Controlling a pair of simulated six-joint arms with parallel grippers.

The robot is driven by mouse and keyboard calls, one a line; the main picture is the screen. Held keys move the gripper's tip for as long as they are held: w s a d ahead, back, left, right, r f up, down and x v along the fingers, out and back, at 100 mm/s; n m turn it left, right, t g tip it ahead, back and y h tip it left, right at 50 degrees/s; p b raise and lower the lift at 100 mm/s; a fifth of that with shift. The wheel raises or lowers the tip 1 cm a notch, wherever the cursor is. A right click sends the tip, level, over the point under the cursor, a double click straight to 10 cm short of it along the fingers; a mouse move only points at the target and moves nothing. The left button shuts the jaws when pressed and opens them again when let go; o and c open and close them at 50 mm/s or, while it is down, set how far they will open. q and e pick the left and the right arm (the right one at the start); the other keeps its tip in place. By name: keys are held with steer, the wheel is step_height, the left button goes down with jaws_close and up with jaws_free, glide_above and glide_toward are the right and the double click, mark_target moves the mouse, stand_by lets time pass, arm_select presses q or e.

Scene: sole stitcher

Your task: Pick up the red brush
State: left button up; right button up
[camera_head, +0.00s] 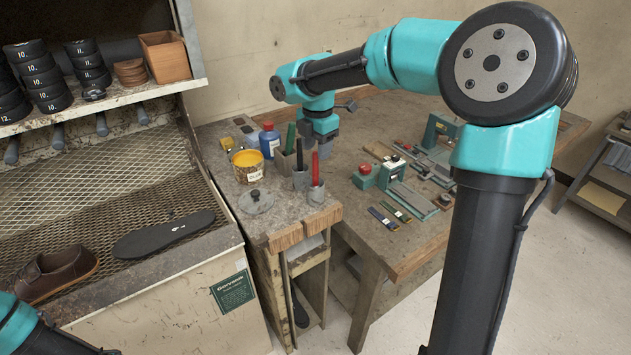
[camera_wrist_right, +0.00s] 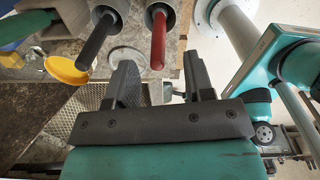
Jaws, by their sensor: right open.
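The red brush (camera_head: 315,170) stands upright in a grey holder (camera_head: 316,196) near the front edge of the bench corner. In the right wrist view the red brush (camera_wrist_right: 158,42) shows above the gap between my fingers, its lower end inside the round holder (camera_wrist_right: 161,12). My right gripper (camera_head: 320,140) is just above and behind the brushes in the head view. Its two dark fingers (camera_wrist_right: 157,75) are apart with nothing between them. A black brush (camera_head: 299,152) stands in a second holder just left of the red one. My left gripper is out of the picture.
A yellow pot (camera_head: 248,166), a blue bottle (camera_head: 269,140) and a round lid (camera_head: 256,201) are left of the holders. A green-and-grey stitching device (camera_head: 391,172) and small flat tools (camera_head: 383,218) lie to the right. A black sole (camera_head: 163,234) lies on the mesh tray.

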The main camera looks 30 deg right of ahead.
glide_above(316, 185)
steer(key=f, duration=0.4)
steer(key=shift+w+d+f, duration=0.15)
steer(key=shift+w+f, duration=0.1)
steer(key=shift+w, duration=0.1)
jaws_close()
